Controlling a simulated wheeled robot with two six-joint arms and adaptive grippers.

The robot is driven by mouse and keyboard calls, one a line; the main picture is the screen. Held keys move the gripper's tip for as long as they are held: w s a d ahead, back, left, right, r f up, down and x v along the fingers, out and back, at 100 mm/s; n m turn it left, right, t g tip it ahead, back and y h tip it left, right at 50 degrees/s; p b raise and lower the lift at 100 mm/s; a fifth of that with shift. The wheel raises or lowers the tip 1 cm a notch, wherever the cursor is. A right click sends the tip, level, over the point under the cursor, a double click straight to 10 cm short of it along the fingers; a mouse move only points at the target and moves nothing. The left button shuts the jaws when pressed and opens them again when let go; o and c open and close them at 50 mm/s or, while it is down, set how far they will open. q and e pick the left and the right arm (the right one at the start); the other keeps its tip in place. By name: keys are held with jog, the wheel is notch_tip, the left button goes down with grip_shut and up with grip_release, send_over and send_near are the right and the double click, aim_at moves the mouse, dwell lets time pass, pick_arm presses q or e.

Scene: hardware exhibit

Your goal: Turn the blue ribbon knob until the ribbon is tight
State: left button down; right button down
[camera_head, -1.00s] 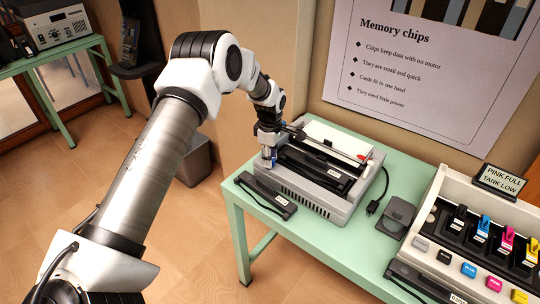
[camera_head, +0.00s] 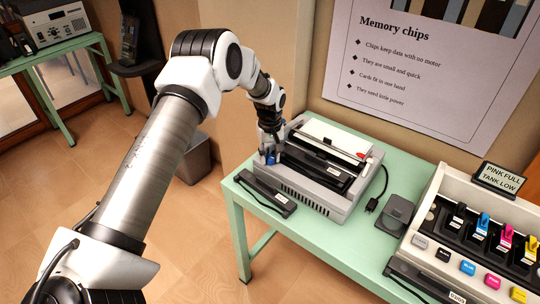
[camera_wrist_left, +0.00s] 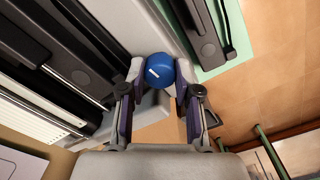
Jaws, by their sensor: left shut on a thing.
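The blue ribbon knob (camera_wrist_left: 160,70) sits at the side of the grey printer and shows a short white mark on its face in the left wrist view. My left gripper (camera_wrist_left: 157,80) is shut on the knob, with a finger on each side of it. In the head view the left gripper (camera_head: 270,148) is at the printer's left end, and the knob (camera_head: 270,158) shows only as a small blue patch. The grey printer (camera_head: 330,205) stands on the green table with its top open. Whether the ribbon is tight cannot be told. My right gripper is not in view.
A black cover bar (camera_head: 265,193) lies on the green table (camera_head: 340,250) in front of the printer. A plug and a grey box (camera_head: 397,213) are to its right. An ink unit (camera_head: 480,230) with coloured cartridges stands farther right.

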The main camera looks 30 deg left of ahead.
aim_at(270, 157)
pick_arm(q)
jog(key=m, duration=0.5)
jog(key=shift+s+f+m, duration=0.2)
jog(key=shift+f+m, duration=0.05)
jog(key=shift+m, duration=0.05)
jog(key=m+b, duration=0.1)
jog(key=m, duration=0.5)
jog(key=m+b, duration=0.1)
jog(key=m, duration=0.4)
jog(key=shift+m, duration=0.4)
jog(key=m, duration=0.5)
jog(key=c, duration=1.1)
grip_release()
jog(key=shift+w, duration=0.1)
notch_tip(270, 157, up, 12)
